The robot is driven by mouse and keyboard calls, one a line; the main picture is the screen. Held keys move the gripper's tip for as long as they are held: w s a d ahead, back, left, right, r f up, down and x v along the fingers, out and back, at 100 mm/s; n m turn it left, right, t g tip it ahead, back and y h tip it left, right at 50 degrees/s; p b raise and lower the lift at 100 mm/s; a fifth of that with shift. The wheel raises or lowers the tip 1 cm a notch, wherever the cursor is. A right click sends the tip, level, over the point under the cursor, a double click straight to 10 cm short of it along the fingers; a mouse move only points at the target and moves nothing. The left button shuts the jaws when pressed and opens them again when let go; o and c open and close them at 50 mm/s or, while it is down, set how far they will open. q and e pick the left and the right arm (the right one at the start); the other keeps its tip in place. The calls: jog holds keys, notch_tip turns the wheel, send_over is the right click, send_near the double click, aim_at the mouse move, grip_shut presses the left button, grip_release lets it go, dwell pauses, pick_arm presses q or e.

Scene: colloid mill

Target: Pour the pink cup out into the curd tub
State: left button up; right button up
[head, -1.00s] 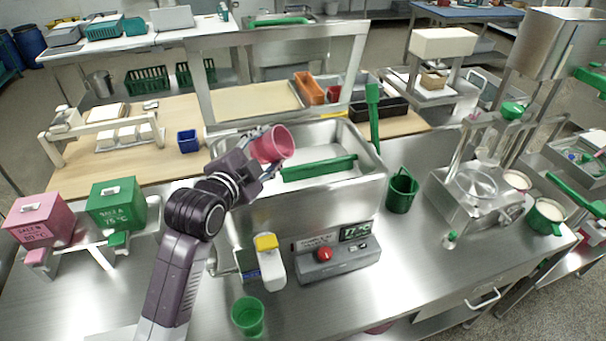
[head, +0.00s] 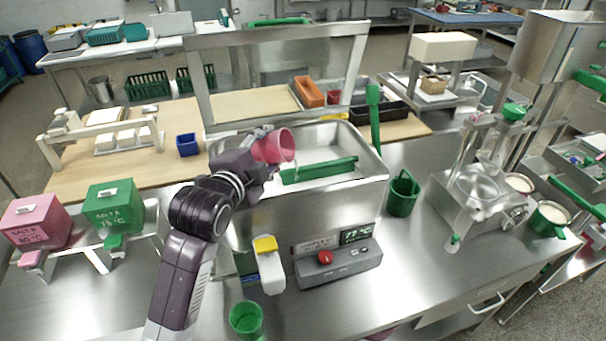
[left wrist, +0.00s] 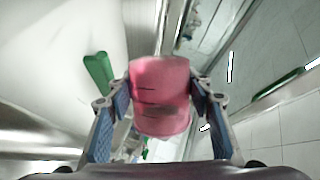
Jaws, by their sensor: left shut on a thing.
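The pink cup (head: 276,146) is in my left gripper (head: 264,150), over the left part of the steel curd tub (head: 330,213). The cup is tipped on its side, with its mouth toward the right in the head view. In the left wrist view the pink cup (left wrist: 160,95) sits between both fingers of the left gripper (left wrist: 160,100), which are shut on it. White matter lies in the tub around a green bar (head: 318,169). Whether anything is left inside the cup cannot be seen. My right gripper is out of view.
A control box with a red button (head: 326,257) and a yellow-topped dispenser (head: 268,262) stand before the tub. A green cup (head: 246,318) is at the front, a green bucket (head: 403,193) to the right. Salt boxes (head: 115,206) stand left.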

pick_arm(q)
jog(key=shift+s+d+f+m+b, duration=0.2)
jog(key=shift+d+f+m+b, duration=0.15)
jog(key=shift+d+m+b, duration=0.7)
dwell(0.5)
jog(key=shift+a+r+y, duration=0.2)
jog(key=shift+a+y, duration=0.1)
jog(key=shift+y, duration=0.1)
jog(key=shift+d+r+m+p, duration=0.2)
jog(key=shift+m+p, duration=0.15)
jog(key=shift+p, duration=0.65)
jog(key=shift+r, duration=0.1)
jog(key=shift+s+d+m+p, duration=0.1)
jog(key=shift+m+p, duration=0.3)
jog(key=shift+p, duration=0.35)
jog(key=shift+r, duration=0.1)
